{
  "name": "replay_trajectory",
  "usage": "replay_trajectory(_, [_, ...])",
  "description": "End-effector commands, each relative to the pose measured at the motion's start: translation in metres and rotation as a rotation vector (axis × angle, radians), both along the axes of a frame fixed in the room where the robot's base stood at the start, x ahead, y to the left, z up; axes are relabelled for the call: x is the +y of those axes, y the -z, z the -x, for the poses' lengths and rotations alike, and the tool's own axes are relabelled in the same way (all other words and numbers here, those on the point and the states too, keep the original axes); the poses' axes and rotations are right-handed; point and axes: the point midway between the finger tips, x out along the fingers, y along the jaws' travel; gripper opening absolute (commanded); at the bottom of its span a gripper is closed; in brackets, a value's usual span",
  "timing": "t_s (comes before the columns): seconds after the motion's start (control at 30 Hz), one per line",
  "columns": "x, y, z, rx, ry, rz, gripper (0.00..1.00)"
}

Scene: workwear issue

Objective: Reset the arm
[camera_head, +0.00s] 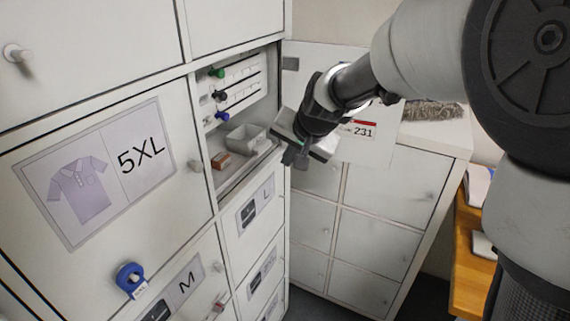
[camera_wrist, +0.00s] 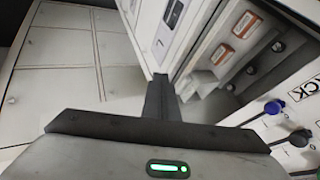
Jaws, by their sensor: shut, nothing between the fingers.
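My arm reaches in from the right in the head view. My gripper (camera_head: 296,153) is shut and empty, in front of the open cabinet compartment (camera_head: 232,188) and just right of its inside. In the wrist view the closed dark fingers (camera_wrist: 161,98) point up the picture, with a green light on the gripper body below them. The fingers appear apart from the cabinet, though the exact gap is hard to judge.
The compartment holds a grey box (camera_head: 246,138), a brown block (camera_head: 221,160), and green, black and blue knobs (camera_head: 222,116). A 5XL door (camera_head: 112,170) stands left. A panel labelled 231 (camera_head: 362,130) is behind my gripper. A wooden desk (camera_head: 466,255) is at right.

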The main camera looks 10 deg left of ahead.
Motion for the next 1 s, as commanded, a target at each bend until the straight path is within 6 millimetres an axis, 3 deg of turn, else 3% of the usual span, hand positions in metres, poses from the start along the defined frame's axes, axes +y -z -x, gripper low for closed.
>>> replay_trajectory(0.17, [-0.015, -0.017, 0.013, -0.006, -0.006, 0.015, 0.00])
replay_trajectory(0.27, [-0.044, -0.036, 0.038, -0.016, -0.022, 0.055, 0.00])
replay_trajectory(0.43, [-0.118, -0.066, 0.116, -0.024, -0.066, 0.182, 0.00])
replay_trajectory(0.63, [-0.185, -0.067, 0.212, -0.006, -0.103, 0.337, 0.00])
replay_trajectory(0.8, [-0.212, -0.057, 0.259, 0.018, -0.117, 0.417, 0.00])
replay_trajectory(1.0, [-0.218, -0.053, 0.272, 0.027, -0.120, 0.439, 0.00])
